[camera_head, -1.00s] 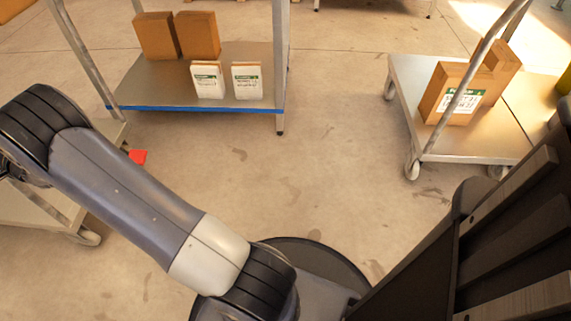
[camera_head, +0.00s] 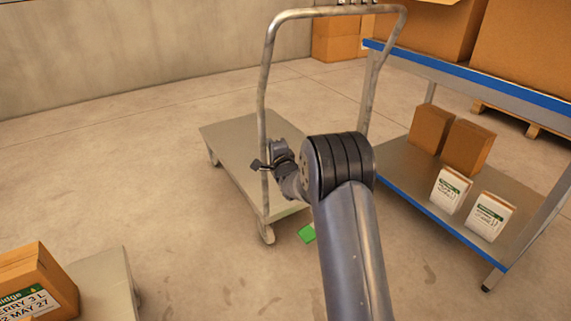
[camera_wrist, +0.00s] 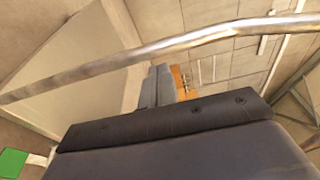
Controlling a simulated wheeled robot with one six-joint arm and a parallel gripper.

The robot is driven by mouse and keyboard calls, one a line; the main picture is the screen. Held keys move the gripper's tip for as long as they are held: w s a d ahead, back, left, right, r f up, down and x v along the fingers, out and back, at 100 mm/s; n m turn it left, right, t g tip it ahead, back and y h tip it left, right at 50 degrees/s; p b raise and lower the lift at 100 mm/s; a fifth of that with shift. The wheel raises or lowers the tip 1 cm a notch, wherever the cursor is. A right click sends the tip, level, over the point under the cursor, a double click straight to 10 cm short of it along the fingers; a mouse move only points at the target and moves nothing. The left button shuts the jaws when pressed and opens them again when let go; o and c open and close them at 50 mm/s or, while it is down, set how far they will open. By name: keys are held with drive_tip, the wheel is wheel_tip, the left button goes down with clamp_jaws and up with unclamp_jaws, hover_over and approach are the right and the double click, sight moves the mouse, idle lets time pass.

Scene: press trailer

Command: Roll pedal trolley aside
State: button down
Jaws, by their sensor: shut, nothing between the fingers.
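The trolley has a flat grey deck (camera_head: 232,140) and a tall tubular metal handle (camera_head: 268,75), and stands in the middle of the head view. A small green pedal (camera_head: 307,234) shows low at its near end. My gripper (camera_head: 259,165) is at the handle's left post, partway down, and is shut with nothing between the fingers. I cannot tell whether it touches the post. In the wrist view the handle tube (camera_wrist: 175,46) crosses above my gripper's dark body, and the green pedal (camera_wrist: 13,162) shows at lower left. My arm hides part of the trolley's right side.
A blue-edged shelf unit (camera_head: 455,75) with boxes and white packets stands close on the right. Another cart (camera_head: 105,280) with a brown carton (camera_head: 35,280) is at lower left. A wall (camera_head: 150,40) runs behind. The floor left of the trolley is clear.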

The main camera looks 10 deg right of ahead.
drive_tip(key=s+d+p, duration=0.1)
drive_tip(key=s, duration=0.7)
drive_tip(key=shift+s+d, duration=0.15)
drive_tip(key=shift+s, duration=0.05)
drive_tip(key=shift+w, duration=0.1)
